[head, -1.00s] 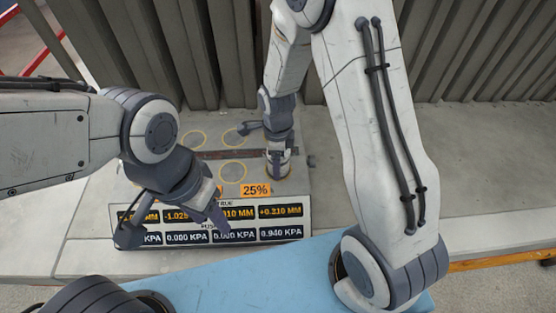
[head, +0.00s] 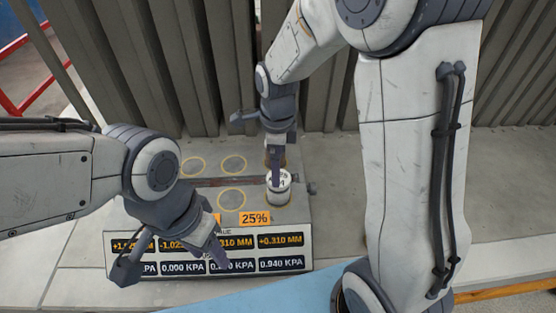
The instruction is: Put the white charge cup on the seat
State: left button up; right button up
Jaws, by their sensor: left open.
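The white charge cup (head: 279,191) is a small upright cylinder with a dark-marked top. It stands on the concrete slab, to the right of the yellow-ringed circles, in the head view. I cannot tell which mark is the seat, or whether one lies under the cup. My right gripper (head: 275,168) points down just over and behind the cup, overlapping its top edge in the picture. Whether it touches the cup or how wide its jaws are is unclear. My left gripper (head: 211,246) is open and empty in front of the display panel, well left of the cup.
Yellow-ringed circles (head: 231,200) lie left of the cup, with a rusty strip (head: 222,182) between them. A display panel (head: 240,252) with readings and an orange 25% tag (head: 255,218) stand in front. A ribbed grey wall (head: 225,60) rises behind. The slab at right is clear.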

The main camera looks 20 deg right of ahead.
jog(key=shift+r, duration=0.8)
jog(key=s+a+r+n, duration=0.2)
jog(key=s+a+n, duration=0.1)
jog(key=s+n, duration=0.7)
jog(key=s+a+r+n+y, duration=0.1)
jog(key=s+a+n, duration=0.3)
jog(key=s+n, duration=0.7)
jog(key=r+n, duration=0.1)
jog(key=n, duration=0.7)
jog(key=shift+a, duration=0.3)
jog(key=shift+w, duration=0.1)
